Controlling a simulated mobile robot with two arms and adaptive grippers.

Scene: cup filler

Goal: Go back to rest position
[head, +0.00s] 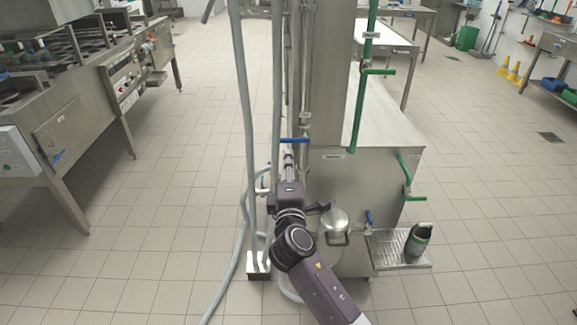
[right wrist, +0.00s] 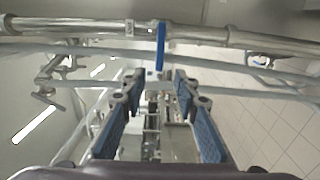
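My right gripper (head: 288,158) is in the middle of the head view, by the upright pipes at the front of the steel machine (head: 375,140). In the right wrist view my right gripper (right wrist: 158,88) has its two blue-padded fingers apart, with nothing held between them. A blue valve lever (right wrist: 160,46) on a horizontal pipe is just beyond the fingertips, apart from them as far as I can tell. The blue lever also shows in the head view (head: 294,140). My left gripper is not in view.
A dark cup with a green band (head: 418,238) stands on a perforated metal shelf (head: 386,257) at the machine's side. A rounded steel vessel (head: 335,222) is close beside my right arm. Grey hoses (head: 241,100) hang left of it. Tiled floor is open on both sides.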

